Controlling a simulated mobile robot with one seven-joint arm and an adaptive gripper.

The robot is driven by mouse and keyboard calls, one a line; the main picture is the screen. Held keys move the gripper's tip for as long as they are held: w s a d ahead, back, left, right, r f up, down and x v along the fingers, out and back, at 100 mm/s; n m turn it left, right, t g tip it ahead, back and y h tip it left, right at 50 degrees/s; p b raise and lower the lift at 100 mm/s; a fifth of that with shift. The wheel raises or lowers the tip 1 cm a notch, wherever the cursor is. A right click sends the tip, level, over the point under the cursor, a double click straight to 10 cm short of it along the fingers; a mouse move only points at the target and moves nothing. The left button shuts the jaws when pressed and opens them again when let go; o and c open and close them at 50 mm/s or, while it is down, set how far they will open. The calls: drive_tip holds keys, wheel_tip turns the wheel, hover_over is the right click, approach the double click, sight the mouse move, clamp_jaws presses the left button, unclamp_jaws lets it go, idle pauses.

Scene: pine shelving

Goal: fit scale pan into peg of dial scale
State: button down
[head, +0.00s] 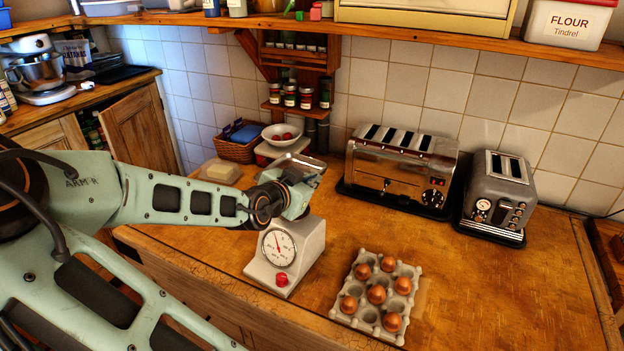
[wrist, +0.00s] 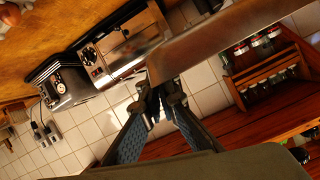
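The cream dial scale (head: 285,256) stands on the wooden counter, with a white dial and a red knob on its front. My gripper (head: 295,188) is above the scale and hides part of its top; I cannot make out the peg. The metal scale pan (head: 304,167) shows as a tilted silver shape at my gripper. In the wrist view, the pan (wrist: 222,38) is a broad metal sheet running to the upper right. The fingertips of my gripper (wrist: 163,92) meet at its near edge and are shut on it.
A grey egg tray (head: 368,318) with several brown eggs is right of the scale. A long toaster (head: 400,160) and a smaller toaster (head: 497,190) stand behind. A white bowl (head: 282,135) and a butter dish (head: 221,171) are at the back left.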

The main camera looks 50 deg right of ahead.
drive_tip(key=shift+f+b, duration=2.15)
drive_tip(key=shift+f, duration=0.7)
drive_tip(key=c, duration=2.7)
unclamp_jaws()
drive_tip(key=shift+f+b, duration=0.7)
drive_tip(key=shift+f, duration=0.6)
drive_tip(key=o, duration=0.6)
drive_tip(key=shift+a, duration=0.15)
drive_tip(key=shift+v, duration=3.7)
